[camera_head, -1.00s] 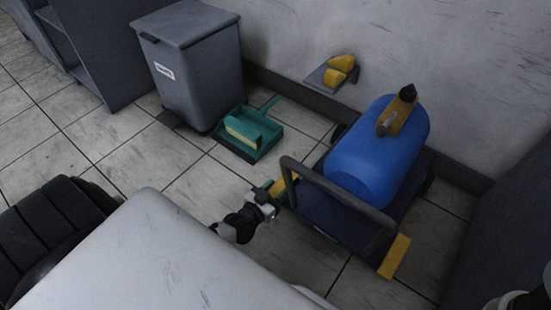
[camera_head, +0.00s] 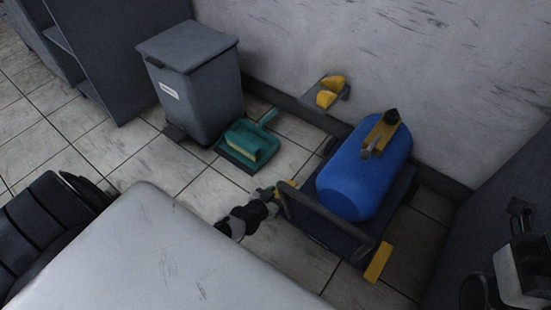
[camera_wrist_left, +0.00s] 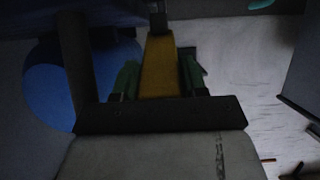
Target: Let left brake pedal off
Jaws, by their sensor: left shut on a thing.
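A blue and dark cart (camera_head: 330,236) stands by the wall and carries a blue gas tank (camera_head: 350,178). It has a yellow brake pedal at the left end (camera_head: 289,184) of its near side and another yellow pedal (camera_head: 378,262) at the right end. My left gripper (camera_head: 277,191) is at the left pedal, which it partly hides. In the left wrist view the yellow pedal (camera_wrist_left: 160,66) lies between my green fingers, and they are shut on it. Part of my right arm (camera_head: 520,265) shows at the right edge; its finger state is unclear.
A grey bin (camera_head: 192,90) and a green dustpan with brush (camera_head: 248,146) stand left of the cart. A small wall shelf (camera_head: 333,92) holds yellow pieces behind it. The wall runs close behind the cart. Open tiled floor (camera_head: 205,200) lies left of it.

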